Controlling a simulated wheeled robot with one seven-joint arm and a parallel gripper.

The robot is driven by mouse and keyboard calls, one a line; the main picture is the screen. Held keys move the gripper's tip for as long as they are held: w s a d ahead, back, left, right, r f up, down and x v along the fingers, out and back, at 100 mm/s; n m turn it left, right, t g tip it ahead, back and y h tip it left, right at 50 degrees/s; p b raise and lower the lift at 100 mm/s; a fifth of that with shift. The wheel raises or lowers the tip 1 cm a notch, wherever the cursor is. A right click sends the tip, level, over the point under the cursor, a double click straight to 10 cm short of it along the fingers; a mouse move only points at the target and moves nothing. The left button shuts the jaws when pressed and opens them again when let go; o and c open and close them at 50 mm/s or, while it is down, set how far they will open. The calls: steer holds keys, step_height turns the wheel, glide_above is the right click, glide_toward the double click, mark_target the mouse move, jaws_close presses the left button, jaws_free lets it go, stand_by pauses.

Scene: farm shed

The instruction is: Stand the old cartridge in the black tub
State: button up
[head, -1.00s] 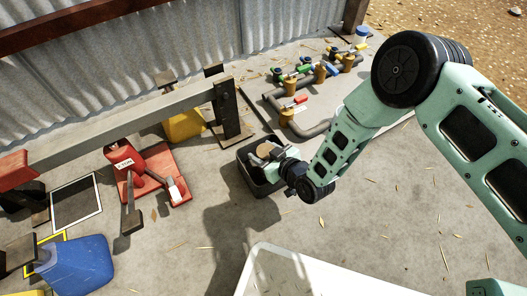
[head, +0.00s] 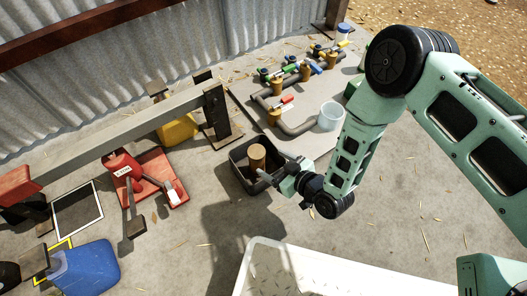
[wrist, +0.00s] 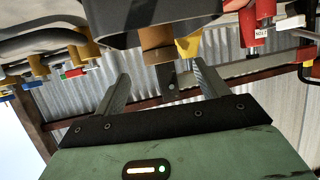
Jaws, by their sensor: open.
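The old cartridge (head: 257,156), a brown cylinder, stands upright inside the black tub (head: 238,178) in the head view. Its upper end rises above the tub's rim; its foot is hidden. My gripper (head: 270,174) is at the tub's right side, its fingers by the rim. The wrist view is upside down: the gripper (wrist: 162,68) has its two fingers wide apart with nothing between them. The cartridge (wrist: 157,38) shows beyond them, sticking out past the dark tub wall (wrist: 130,18).
A board with pipes and coloured valves (head: 295,124) and a clear bucket (head: 331,116) stand behind the tub. A red jack (head: 122,166), a yellow container (head: 179,130) and a blue container (head: 84,268) are left. A white bin (head: 262,262) is in front. Bare concrete lies right.

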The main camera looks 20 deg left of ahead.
steer(key=w+d+r+m+g+h, duration=0.1)
steer(key=d+r+g+h, duration=0.15)
steer(key=r, duration=0.85)
steer(key=w+d+r+g+h, duration=0.1)
steer(key=w+d+r+h, duration=0.15)
steer(key=r, duration=0.85)
steer(key=s+d+r+m+g+h, duration=0.3)
steer(key=s+d+r+h, duration=0.3)
steer(key=s+d+r, duration=0.9)
steer(key=shift+s+d+r+m+p, duration=0.3)
steer(key=shift+s+d, duration=0.45)
steer(key=shift+s, duration=0.25)
step_height(320, 180, up, 49)
steer(key=p, duration=4.8)
steer(key=shift+f+p, duration=0.15)
steer(key=shift+p, duration=0.2)
